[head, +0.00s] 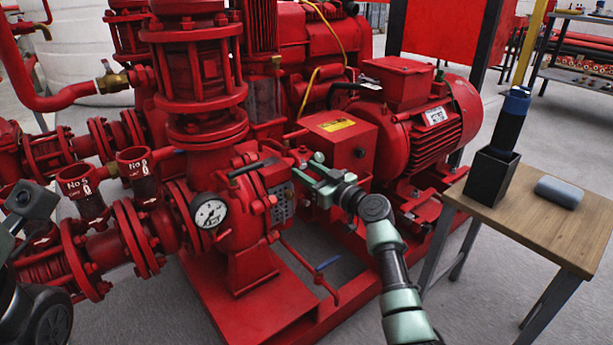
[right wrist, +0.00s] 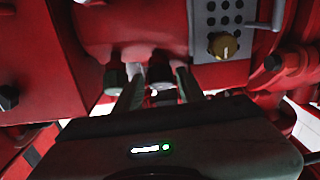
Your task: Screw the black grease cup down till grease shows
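The black grease cup (right wrist: 158,72) shows in the right wrist view on the underside of the red pump housing. My right gripper (right wrist: 158,88) has one finger on each side of it, with gaps that look clear, so it is open around the cup and apart from it. In the head view my right gripper (head: 312,170) is at the pump's bearing housing, and I cannot make out the cup there. No grease can be made out. My left gripper's fingers are not visible; only dark parts of my left arm show at the left edge.
A grey perforated plate (head: 281,201) with a brass-coloured knob (right wrist: 223,45) is close to my right gripper. A wooden table (head: 540,225) at right holds a black holder (head: 489,177) and a grey roll (head: 559,191).

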